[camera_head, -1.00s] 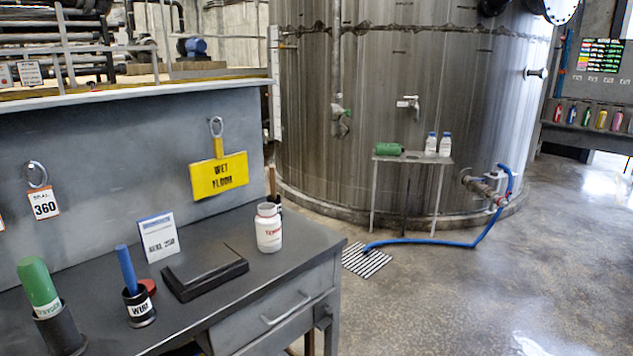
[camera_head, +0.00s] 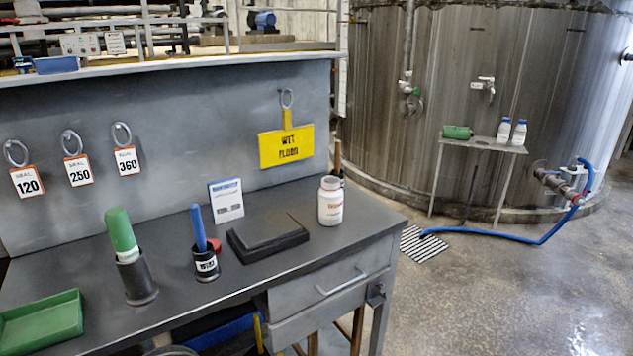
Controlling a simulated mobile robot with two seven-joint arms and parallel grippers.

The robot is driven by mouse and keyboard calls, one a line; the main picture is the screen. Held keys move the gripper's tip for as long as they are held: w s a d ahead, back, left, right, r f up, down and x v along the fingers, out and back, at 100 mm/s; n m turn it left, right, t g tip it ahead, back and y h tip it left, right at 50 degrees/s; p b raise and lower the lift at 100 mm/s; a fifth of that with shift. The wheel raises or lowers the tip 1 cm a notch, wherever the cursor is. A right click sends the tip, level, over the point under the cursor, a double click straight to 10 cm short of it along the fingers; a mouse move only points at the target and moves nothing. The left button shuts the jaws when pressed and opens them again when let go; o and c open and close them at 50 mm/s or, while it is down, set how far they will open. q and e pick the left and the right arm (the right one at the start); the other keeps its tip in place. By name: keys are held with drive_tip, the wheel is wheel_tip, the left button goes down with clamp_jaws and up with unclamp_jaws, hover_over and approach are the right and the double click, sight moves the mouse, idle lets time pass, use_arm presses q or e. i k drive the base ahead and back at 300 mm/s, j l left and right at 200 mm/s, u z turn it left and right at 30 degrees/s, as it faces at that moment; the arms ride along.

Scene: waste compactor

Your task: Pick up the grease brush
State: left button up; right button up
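A green handle (camera_head: 121,232) stands upright, tilted slightly left, in a black cup (camera_head: 138,278) on the grey workbench. A label at its lower part is too blurred to read; it may be the grease brush. A thinner blue handle (camera_head: 198,227) stands in a smaller black cup (camera_head: 206,264) with a white label, to its right. A brown handle (camera_head: 338,155) shows behind the white bottle, its lower part hidden. The brush heads are hidden. Neither of my grippers is in view.
The workbench (camera_head: 110,320) also holds a green tray (camera_head: 40,322), a black flat block (camera_head: 268,244), a white card (camera_head: 226,200) and a white bottle (camera_head: 330,200). Tags and a yellow sign (camera_head: 287,146) hang on the back panel. Open floor (camera_head: 470,300) lies right of the bench.

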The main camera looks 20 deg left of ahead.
sight(338, 144)
drive_tip(key=i+l, duration=0.25)
drive_tip(key=i+l+u, duration=0.1)
drive_tip(key=i+l, duration=0.15)
drive_tip(key=l, duration=0.2)
drive_tip(key=i+l+u, duration=0.1)
drive_tip(key=i+l, duration=0.15)
drive_tip(key=l, duration=0.15)
drive_tip(key=i+l, duration=0.2)
drive_tip(key=l, duration=0.15)
